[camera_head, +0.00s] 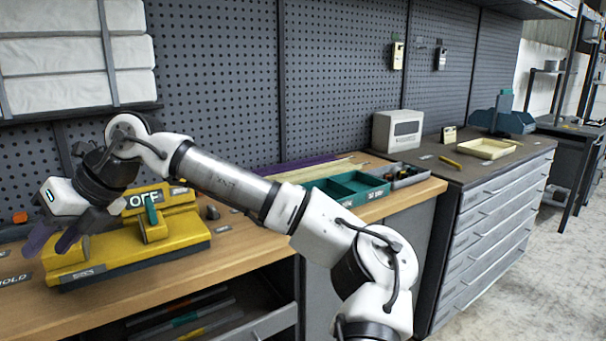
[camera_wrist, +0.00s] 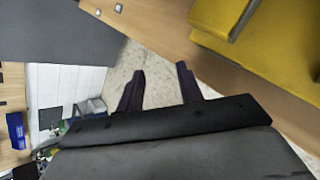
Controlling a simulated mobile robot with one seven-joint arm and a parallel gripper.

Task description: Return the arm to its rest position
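My gripper (camera_head: 50,244) is at the left of the head view, in front of the left part of the yellow switch box (camera_head: 150,258) and above the wooden workbench. Its two dark fingers are apart with nothing between them. The wrist view shows the open fingers (camera_wrist: 160,80) over the pale floor, with part of the yellow box at upper right. My arm stretches from the lower right across the bench to the left. The box carries an OFF sign (camera_head: 143,199) and an upright green lever (camera_head: 151,213). Whether the gripper touches the box cannot be told.
The wooden bench (camera_head: 240,240) holds a green tray (camera_head: 345,188) and a grey tray (camera_head: 398,176) beyond my arm. A grey drawer cabinet (camera_head: 495,215) stands at right, bearing a pale box (camera_head: 397,131) and a yellow tray (camera_head: 486,148). A pegboard wall (camera_head: 220,80) rises behind. Floor is clear at lower right.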

